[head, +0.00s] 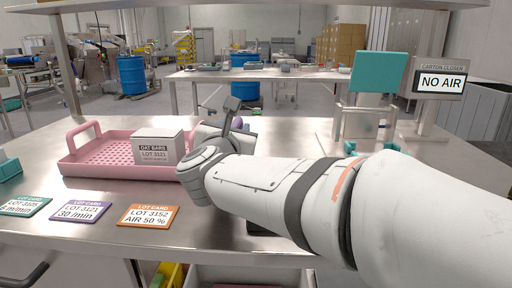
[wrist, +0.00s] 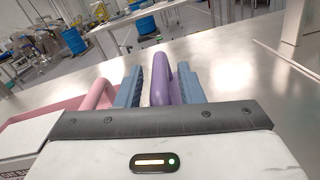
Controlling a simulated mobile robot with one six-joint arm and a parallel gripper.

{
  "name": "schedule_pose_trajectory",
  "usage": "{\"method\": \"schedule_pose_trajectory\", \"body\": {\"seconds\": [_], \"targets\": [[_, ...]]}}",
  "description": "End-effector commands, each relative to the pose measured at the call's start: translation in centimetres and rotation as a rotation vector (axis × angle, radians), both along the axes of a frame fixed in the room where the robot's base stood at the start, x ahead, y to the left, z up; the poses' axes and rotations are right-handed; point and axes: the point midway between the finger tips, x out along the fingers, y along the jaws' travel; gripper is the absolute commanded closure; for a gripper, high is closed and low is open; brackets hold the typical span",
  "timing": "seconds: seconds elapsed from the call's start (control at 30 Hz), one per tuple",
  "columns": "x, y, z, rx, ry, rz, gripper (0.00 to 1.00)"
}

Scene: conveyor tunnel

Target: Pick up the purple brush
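The purple brush (wrist: 162,82) shows in the wrist view as an upright purple piece between the two blue ribbed fingers of my gripper (wrist: 160,88). A narrow gap shows between it and the left finger; it lies close to the right finger. My fingers look open around it. In the head view only a small purple part (head: 237,123) shows beyond my wrist, by my gripper (head: 231,107). My arm hides most of the brush and its lower end.
A pink tray (head: 90,164) with a white lot box (head: 158,147) stands just left of my gripper. Lot cards, including an orange one (head: 148,215), lie along the steel table's front edge. A teal-topped carton closer with a NO AIR sign (head: 442,81) stands at the right.

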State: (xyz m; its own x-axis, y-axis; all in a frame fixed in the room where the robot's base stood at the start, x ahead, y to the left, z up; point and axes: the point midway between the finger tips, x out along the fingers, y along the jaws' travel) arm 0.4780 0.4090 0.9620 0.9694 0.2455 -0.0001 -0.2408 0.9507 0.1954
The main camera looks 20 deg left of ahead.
Motion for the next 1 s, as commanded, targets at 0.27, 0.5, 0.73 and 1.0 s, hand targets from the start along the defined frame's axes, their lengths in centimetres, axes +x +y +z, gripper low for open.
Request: {"method": "schedule_pose_trajectory", "body": {"seconds": [0.27,0.5,0.73,1.0], "targets": [[0.0,0.0,0.0,0.000,0.000,-0.001,0.89],[0.0,-0.1,0.0,0.000,0.000,-0.001,1.00],[0.0,-0.1,0.0,0.000,0.000,-0.001,1.00],[0.1,-0.1,1.4,0.001,0.000,-0.002,1.00]]}}
